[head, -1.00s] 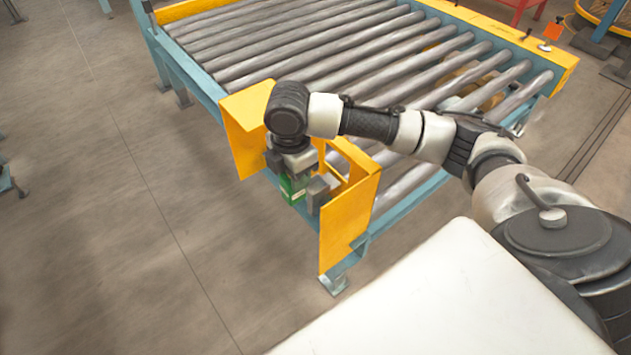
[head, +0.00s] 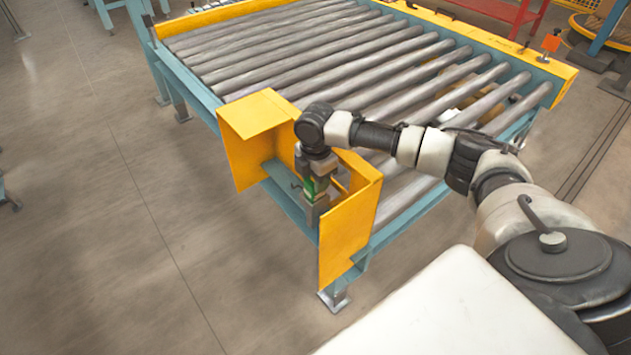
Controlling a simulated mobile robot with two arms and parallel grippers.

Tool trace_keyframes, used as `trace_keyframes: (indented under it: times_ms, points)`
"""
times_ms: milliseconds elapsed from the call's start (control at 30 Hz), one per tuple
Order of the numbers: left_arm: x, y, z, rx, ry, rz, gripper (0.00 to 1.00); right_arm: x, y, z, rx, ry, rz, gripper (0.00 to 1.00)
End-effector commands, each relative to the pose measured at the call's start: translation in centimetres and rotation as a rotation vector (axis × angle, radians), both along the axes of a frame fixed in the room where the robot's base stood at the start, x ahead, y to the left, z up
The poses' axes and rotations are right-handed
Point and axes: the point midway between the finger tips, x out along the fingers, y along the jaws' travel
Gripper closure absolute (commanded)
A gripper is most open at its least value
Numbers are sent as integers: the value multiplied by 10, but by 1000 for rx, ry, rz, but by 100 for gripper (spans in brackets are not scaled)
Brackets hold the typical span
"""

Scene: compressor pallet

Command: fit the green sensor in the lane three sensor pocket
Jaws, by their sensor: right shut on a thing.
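The green sensor (head: 309,188) is between the fingers of my right gripper (head: 314,192), which is shut on it. Only a small green part of the sensor shows; the fingers hide the rest. The gripper points down inside the recess of the yellow bracket (head: 346,226) at the near corner of the roller conveyor. The pocket itself is hidden behind the gripper and the bracket, so I cannot tell whether the sensor touches it. My left gripper is not in view.
The roller conveyor (head: 330,62) with its blue frame lies behind the bracket. A yellow plate (head: 243,150) stands left of the gripper and another yellow wall stands right of it. The floor (head: 150,250) on the left is clear.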

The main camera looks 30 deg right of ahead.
Motion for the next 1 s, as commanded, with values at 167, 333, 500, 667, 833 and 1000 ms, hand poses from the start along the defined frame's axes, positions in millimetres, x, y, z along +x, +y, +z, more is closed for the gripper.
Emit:
trace_keyframes:
  times_ms: [167, 333, 500, 667, 833, 1000]
  points:
    - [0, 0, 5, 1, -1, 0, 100, 0, 0, -4, 0, -1, 1, 89]
    - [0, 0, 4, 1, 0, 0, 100, 0, 0, -4, 0, -1, 1, 89]
    - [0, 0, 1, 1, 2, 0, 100, 0, 0, -7, 0, -1, 1, 51]
    - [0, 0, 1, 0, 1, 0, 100, 0, 0, -7, 0, -1, 1, 37]
    - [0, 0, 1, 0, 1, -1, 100, 0, 0, -6, 0, -1, 1, 37]
    - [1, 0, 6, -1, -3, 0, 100, 0, 0, 2, 1, -2, 0, 37]
